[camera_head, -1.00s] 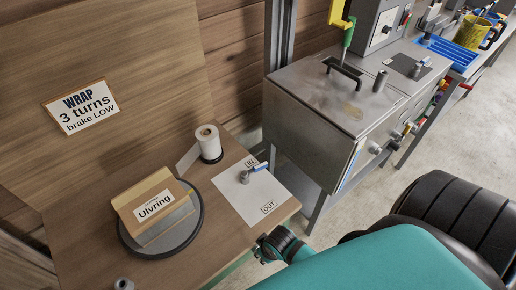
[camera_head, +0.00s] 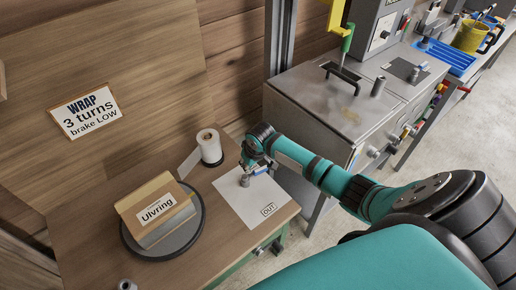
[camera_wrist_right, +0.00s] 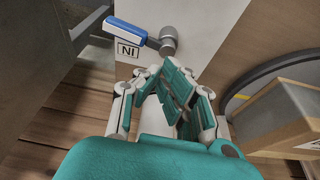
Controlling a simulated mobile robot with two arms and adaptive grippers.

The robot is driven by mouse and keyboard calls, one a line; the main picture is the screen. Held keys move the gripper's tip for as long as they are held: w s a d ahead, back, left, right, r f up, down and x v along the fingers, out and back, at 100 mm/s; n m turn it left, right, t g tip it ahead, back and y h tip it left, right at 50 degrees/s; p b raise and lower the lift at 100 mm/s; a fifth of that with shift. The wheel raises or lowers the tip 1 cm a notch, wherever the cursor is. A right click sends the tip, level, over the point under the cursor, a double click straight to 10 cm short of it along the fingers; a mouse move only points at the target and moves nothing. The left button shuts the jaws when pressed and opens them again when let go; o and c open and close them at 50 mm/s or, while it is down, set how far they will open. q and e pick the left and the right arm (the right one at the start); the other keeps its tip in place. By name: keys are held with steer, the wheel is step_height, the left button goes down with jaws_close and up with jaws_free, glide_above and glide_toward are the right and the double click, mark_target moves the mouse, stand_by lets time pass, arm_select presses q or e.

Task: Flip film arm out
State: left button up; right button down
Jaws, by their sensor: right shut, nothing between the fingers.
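The film arm is a short lever with a blue handle (camera_head: 260,171) on a grey pivot post (camera_head: 245,180), mounted on a white plate (camera_head: 238,206) marked OUT at its front. In the right wrist view, the blue handle (camera_wrist_right: 128,35) lies beside the IN label (camera_wrist_right: 127,51), and the post (camera_wrist_right: 168,42) stands at its inner end. My right gripper (camera_head: 248,160) is over the plate's back edge, close to the lever, and hides the IN label in the head view. In the wrist view its fingers (camera_wrist_right: 172,85) are closed and empty, apart from the handle. My left gripper is out of view.
A white film roll (camera_head: 209,147) stands behind the plate. Left of it, a box labelled Ulvring (camera_head: 155,203) sits on a round dark turntable (camera_head: 199,222). A grey metal machine (camera_head: 318,110) stands to the right, beyond a gap. The plate's OUT side is clear.

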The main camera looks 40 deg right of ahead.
steer(key=w+d+r+m, duration=0.1)
steer(key=w+d+r, duration=0.1)
steer(key=w+d, duration=0.2)
steer(key=d, duration=0.3)
steer(key=shift+w+r+m+h, duration=0.3)
steer(key=shift+w+r, duration=0.05)
steer(key=shift+f, duration=0.1)
